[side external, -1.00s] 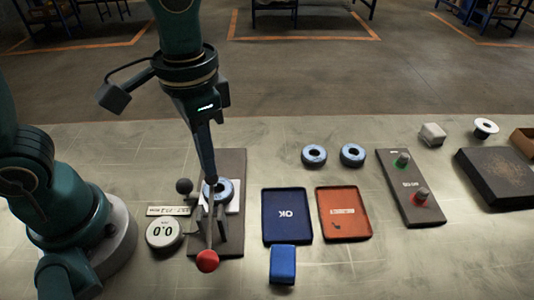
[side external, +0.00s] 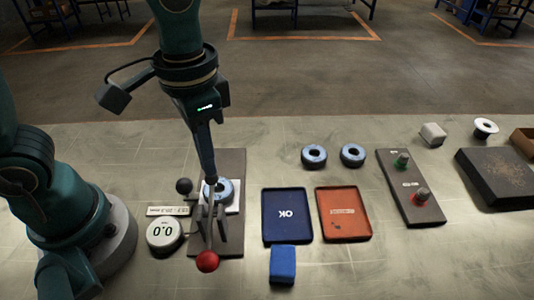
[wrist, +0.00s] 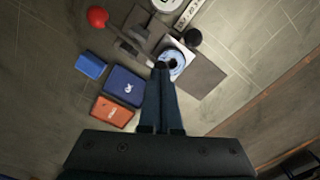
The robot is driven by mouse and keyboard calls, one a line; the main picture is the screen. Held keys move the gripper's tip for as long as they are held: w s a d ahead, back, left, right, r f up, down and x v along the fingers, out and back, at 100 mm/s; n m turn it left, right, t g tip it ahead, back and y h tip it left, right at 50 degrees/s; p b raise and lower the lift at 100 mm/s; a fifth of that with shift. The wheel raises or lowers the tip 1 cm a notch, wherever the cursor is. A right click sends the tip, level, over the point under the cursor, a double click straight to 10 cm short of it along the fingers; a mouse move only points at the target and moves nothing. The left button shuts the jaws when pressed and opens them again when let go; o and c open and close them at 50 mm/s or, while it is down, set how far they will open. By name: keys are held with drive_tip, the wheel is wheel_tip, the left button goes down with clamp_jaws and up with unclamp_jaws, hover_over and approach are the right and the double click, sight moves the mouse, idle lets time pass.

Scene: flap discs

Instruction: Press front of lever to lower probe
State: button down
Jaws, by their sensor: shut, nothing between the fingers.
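The lever (side external: 211,236) is a thin grey bar on a dark base plate (side external: 232,165), with a red ball (side external: 207,262) at its front end. The red ball also shows in the wrist view (wrist: 97,17). A blue flap disc (side external: 224,189) lies on a white plate behind the lever's uprights. My gripper (side external: 212,182) is shut and empty, pointing down at the disc and the rear of the lever, well behind the red ball. The fingertips (wrist: 161,65) hide part of the disc, the lever's rear and any probe there; I cannot tell contact.
A round gauge (side external: 165,233) reading 0.0 and a black ball (side external: 184,186) are left of the lever. To the right are a blue OK tray (side external: 287,234), an orange tray (side external: 344,228), a blue block (side external: 283,264), two discs (side external: 314,164) and a button panel (side external: 397,184).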

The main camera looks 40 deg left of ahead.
idle(0.4)
drive_tip(key=shift+f, duration=1.35)
wheel_tip(320, 180, up, 9)
